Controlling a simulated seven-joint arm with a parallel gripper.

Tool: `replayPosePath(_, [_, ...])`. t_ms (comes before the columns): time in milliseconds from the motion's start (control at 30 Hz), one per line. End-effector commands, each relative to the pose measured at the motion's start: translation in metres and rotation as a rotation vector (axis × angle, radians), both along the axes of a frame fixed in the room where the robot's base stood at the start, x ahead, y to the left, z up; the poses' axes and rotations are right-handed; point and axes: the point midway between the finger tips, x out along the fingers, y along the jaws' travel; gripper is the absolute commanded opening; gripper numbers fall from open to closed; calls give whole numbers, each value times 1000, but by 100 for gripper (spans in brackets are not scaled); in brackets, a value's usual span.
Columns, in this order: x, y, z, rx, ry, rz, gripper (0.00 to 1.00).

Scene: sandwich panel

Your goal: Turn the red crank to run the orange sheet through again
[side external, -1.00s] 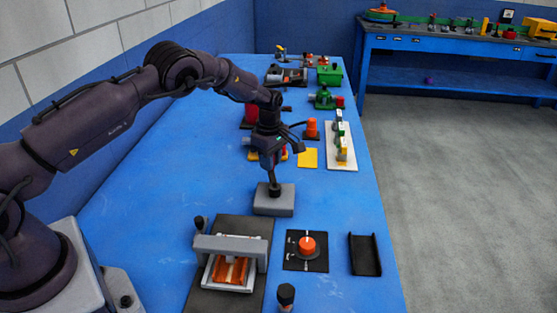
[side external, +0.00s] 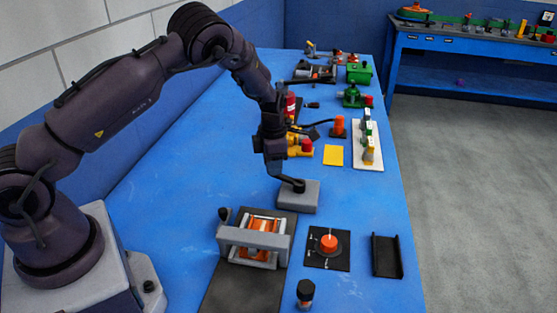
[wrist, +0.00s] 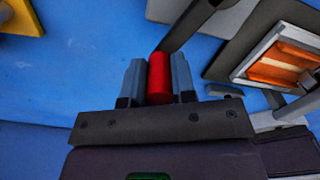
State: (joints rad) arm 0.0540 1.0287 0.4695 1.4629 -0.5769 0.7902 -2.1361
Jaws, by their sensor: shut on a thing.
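In the wrist view my gripper (wrist: 158,84) is shut on the red crank handle (wrist: 159,70), with one grey finger on each side. A dark crank arm (wrist: 182,32) runs from the handle up and right toward the grey block. In the side view my gripper (side external: 275,172) points down just left of the dark hub on the grey block (side external: 305,199); it hides the red handle there. The orange sheet (side external: 262,226) lies inside the grey-and-white roller frame (side external: 240,236), on a dark plate. The sheet also shows in the wrist view (wrist: 278,73).
A red dial (side external: 328,242) on a black panel and a black channel (side external: 386,257) stand right of the frame. A dark-capped post (side external: 305,292) is in front. A yellow square (side external: 333,155) and several fixtures lie farther back. Blue table is clear at left.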

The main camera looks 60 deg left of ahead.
Motion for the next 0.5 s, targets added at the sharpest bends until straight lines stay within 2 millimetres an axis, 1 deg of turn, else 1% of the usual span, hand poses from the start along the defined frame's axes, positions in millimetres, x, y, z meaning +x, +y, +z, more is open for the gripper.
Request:
replayPosePath(200, [-12,-7,2,1,-1,174,0])
replayPosePath(500, [-21,-14,2,0,-2,331,0])
